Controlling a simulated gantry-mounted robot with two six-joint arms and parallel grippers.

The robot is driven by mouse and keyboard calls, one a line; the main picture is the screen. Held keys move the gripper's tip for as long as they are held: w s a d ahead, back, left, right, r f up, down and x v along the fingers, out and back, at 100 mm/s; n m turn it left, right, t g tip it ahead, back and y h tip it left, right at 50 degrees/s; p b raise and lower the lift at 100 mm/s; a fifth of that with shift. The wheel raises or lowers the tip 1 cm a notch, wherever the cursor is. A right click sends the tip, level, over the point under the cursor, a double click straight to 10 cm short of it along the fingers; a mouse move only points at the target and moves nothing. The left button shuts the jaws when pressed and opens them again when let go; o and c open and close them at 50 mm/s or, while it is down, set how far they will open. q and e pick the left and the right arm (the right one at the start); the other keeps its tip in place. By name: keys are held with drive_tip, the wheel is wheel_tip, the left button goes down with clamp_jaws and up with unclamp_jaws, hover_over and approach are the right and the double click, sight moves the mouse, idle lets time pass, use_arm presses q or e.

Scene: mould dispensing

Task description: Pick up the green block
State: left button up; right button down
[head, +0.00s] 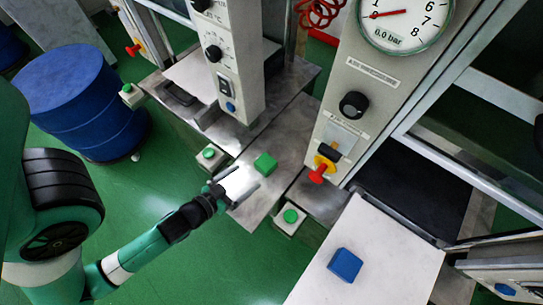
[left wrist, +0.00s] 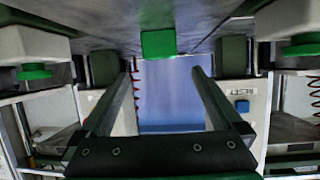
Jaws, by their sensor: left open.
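The green block (head: 265,164) lies on the grey metal plate (head: 292,140) in the middle of the head view. In the left wrist view, the green block (left wrist: 158,43) shows at the top centre, beyond the fingertips. My left gripper (head: 240,181) reaches in from the lower left, close to the block and apart from it. Its two fingers (left wrist: 162,72) are spread with nothing between them. My right gripper is in neither view.
A blue block (head: 345,264) lies on a white table (head: 390,245) at the lower right. Green push buttons (head: 290,216) (head: 209,153) flank the plate. A control column (head: 232,70) and a gauge panel (head: 365,100) rise behind. A blue drum (head: 85,100) stands at left.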

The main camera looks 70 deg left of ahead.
sight(264, 164)
use_arm(q)
drive_tip(key=x, duration=0.6)
drive_tip(key=shift+w+a+f, duration=0.2)
drive_tip(key=shift+w, duration=0.1)
drive_tip(key=b+x, duration=0.1)
drive_tip(key=x, duration=0.3)
drive_tip(key=shift+w+a+r+b, duration=0.1)
drive_tip(key=shift+w+a+b, duration=0.1)
drive_tip(key=shift+b, duration=0.2)
clamp_jaws()
drive_tip(key=shift+r, duration=0.1)
